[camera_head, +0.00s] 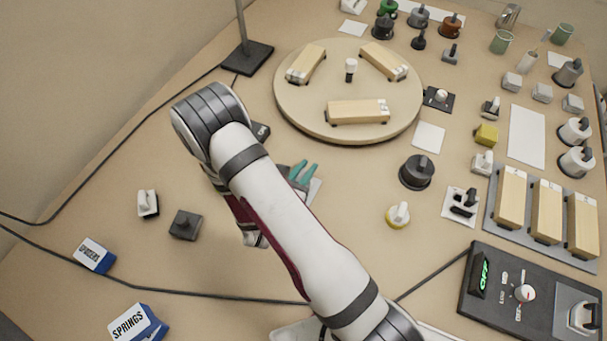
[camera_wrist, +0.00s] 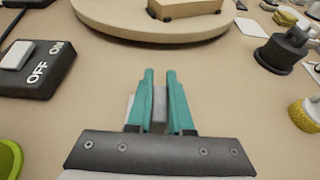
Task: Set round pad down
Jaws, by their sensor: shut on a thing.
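My gripper (camera_wrist: 160,75) has two teal fingers, shut on a narrow grey piece (camera_wrist: 158,112) that shows between them in the wrist view. Only this part of the held thing shows, so I cannot tell its full shape or whether it is the round pad. In the head view my gripper (camera_head: 303,168) is over the bench, just below the big round turntable (camera_head: 290,112) and partly hidden by my arm. A pale patch shows beside the fingers; I cannot tell if it is held or lies on the bench.
The turntable carries several wood-topped blocks. A dark ON/OFF switch box (camera_wrist: 38,70) is left of my gripper. A dark round knobbed piece (camera_head: 416,172) and a yellow round piece with a white handle (camera_head: 398,215) stand to the right. A white card (camera_head: 428,137) lies near the turntable.

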